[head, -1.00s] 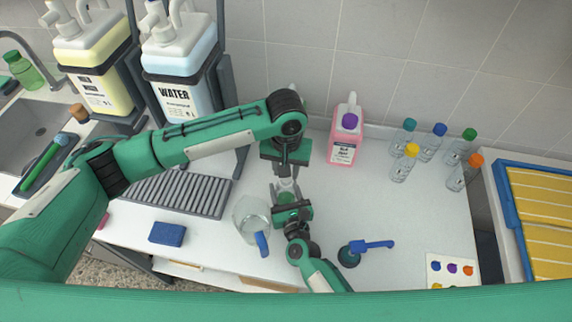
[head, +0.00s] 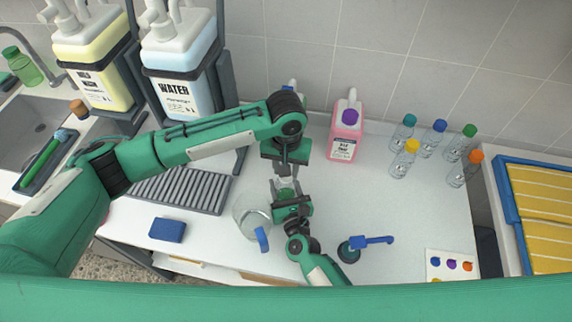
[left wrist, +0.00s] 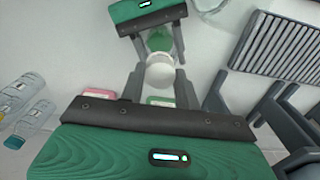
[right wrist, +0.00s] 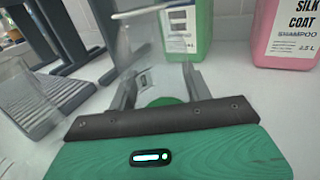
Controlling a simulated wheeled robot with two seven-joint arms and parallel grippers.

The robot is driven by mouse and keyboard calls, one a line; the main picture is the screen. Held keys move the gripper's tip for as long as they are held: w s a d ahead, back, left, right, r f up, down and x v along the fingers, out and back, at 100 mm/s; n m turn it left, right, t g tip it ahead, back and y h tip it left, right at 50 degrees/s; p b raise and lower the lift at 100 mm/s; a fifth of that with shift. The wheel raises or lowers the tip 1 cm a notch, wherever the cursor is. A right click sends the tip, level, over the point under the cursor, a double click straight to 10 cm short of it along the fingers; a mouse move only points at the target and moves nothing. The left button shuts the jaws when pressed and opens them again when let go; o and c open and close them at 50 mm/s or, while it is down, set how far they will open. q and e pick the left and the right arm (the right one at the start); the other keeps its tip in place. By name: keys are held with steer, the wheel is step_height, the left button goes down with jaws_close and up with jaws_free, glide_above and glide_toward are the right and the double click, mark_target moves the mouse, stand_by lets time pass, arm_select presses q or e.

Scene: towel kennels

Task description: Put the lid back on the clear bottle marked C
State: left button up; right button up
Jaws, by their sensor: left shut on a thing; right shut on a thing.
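My left gripper (head: 286,186) points down at the middle of the counter, shut on a pale, see-through bottle. The bottle (left wrist: 160,71) shows as a whitish round shape between its fingers in the left wrist view. My right gripper (head: 289,200) is just in front, shut on a green lid (left wrist: 160,41). In the right wrist view the lid (right wrist: 168,101) lies between the fingers, partly hidden by the palm. The clear bottle (right wrist: 140,60) shows blurred just beyond, with a small label I cannot read. Bottle and lid are very close; I cannot tell whether they touch.
A clear jug (head: 249,216) stands just left of my right gripper. A blue-handled tool (head: 370,241) lies to its right. A pink shampoo container (head: 346,133) stands behind. Several capped clear bottles (head: 404,160) are at right. The counter between is clear.

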arm_select(q)
steer(key=shift+f, duration=0.3)
